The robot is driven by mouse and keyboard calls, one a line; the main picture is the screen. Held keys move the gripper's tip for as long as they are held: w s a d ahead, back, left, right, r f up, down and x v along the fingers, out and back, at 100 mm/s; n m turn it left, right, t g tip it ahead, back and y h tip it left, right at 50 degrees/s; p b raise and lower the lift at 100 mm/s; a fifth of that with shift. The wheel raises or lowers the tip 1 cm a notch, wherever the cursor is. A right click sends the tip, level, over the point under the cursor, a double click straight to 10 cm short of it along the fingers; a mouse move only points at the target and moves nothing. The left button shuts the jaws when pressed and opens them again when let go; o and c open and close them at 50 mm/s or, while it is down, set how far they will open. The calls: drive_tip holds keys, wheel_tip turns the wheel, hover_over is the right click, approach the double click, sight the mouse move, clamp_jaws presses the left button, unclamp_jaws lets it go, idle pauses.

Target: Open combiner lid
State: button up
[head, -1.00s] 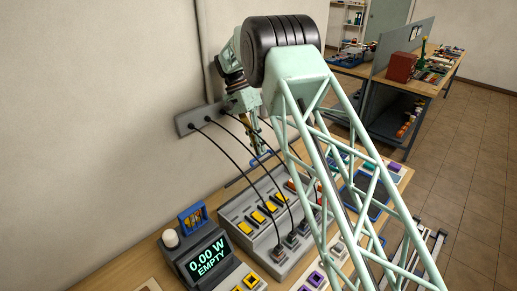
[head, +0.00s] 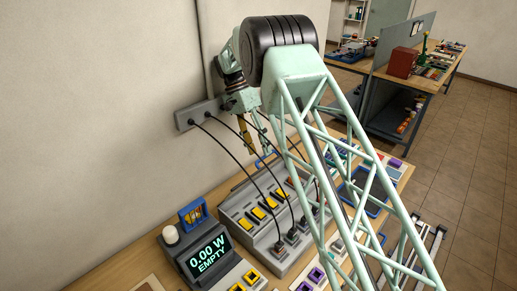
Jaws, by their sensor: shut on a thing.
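The combiner appears to be the grey sloped box (head: 238,217) on the bench, with yellow switches on its face and dark cables plugged into it. My gripper (head: 256,150) is above the box's back part, near the wall, pointing down. It is shut on a small blue curved piece (head: 266,158), which looks like a handle. I cannot clearly see how this piece joins the lid. The lid itself is hard to make out, and my arm hides the right part of the box.
Dark cables run from the grey wall strip (head: 198,113) down past my gripper to the box. A display (head: 209,258) reading "0.00 W EMPTY" stands at the front left, with a blue holder (head: 193,214) behind it. Blue trays lie to the right.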

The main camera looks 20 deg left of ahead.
drive_tip(key=shift+a+f, duration=0.1)
drive_tip(key=shift+f, duration=0.1)
drive_tip(key=shift+c, duration=0.3)
drive_tip(key=shift+r, duration=0.75)
drive_tip(key=c, duration=0.5)
wheel_tip(320, 180, up, 9)
drive_tip(key=shift+c, duration=0.4)
